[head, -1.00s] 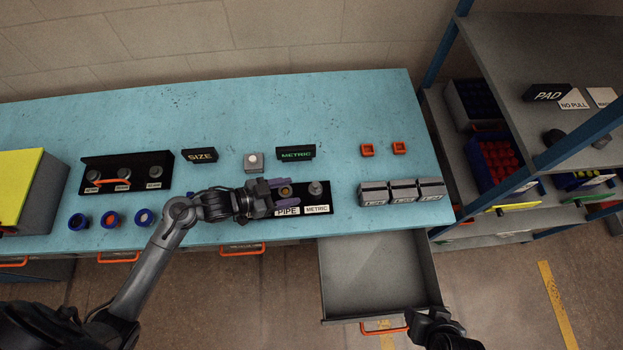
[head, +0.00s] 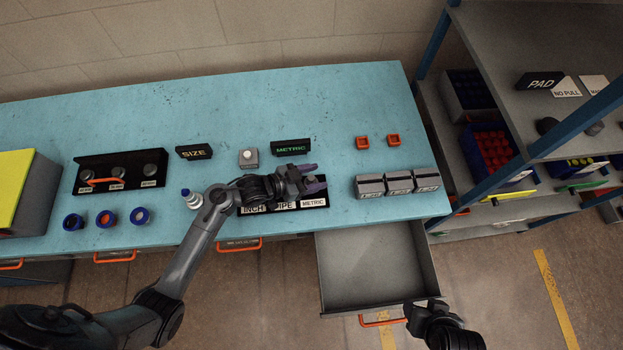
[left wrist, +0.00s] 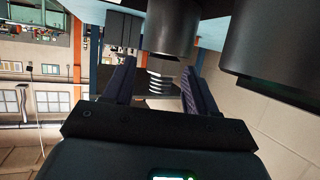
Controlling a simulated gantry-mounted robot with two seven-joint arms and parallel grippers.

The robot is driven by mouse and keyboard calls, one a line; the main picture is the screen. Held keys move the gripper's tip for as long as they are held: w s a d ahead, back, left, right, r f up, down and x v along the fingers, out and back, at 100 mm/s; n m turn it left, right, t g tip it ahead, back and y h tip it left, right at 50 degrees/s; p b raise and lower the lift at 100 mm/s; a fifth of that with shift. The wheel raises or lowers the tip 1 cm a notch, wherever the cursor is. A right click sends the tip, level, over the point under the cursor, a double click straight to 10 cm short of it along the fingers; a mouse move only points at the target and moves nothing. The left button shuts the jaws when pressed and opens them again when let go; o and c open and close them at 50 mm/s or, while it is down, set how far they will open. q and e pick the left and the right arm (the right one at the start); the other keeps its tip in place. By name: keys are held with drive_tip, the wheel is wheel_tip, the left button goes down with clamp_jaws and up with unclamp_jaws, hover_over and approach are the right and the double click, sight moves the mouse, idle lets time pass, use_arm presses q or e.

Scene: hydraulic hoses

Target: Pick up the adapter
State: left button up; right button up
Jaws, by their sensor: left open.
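A small black rack with INCH, PIPE and METRIC labels (head: 283,206) lies near the bench's front edge. My left gripper (head: 313,178) is open above its METRIC end, with purple-grey fingers pointing right. The left wrist view shows a threaded metal adapter (left wrist: 160,82) between the spread fingers. I cannot tell whether they touch it. In the head view the gripper hides most of the rack's fittings. My right gripper (head: 432,312) is low at the right, by the open drawer, and its jaws are unclear.
An open, empty-looking drawer (head: 375,270) juts out below the bench. Grey blocks (head: 398,184) stand right of the rack. A METRIC sign (head: 291,147) and a grey button box (head: 248,158) stand behind. A blue-and-white fitting (head: 190,198) is beside my left arm. The back of the bench is clear.

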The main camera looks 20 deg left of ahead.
use_arm(q)
drive_tip(key=shift+w+d+f, duration=0.3)
drive_tip(key=shift+w, duration=0.1)
drive_tip(key=shift+c, duration=0.3)
drive_tip(key=c, duration=1)
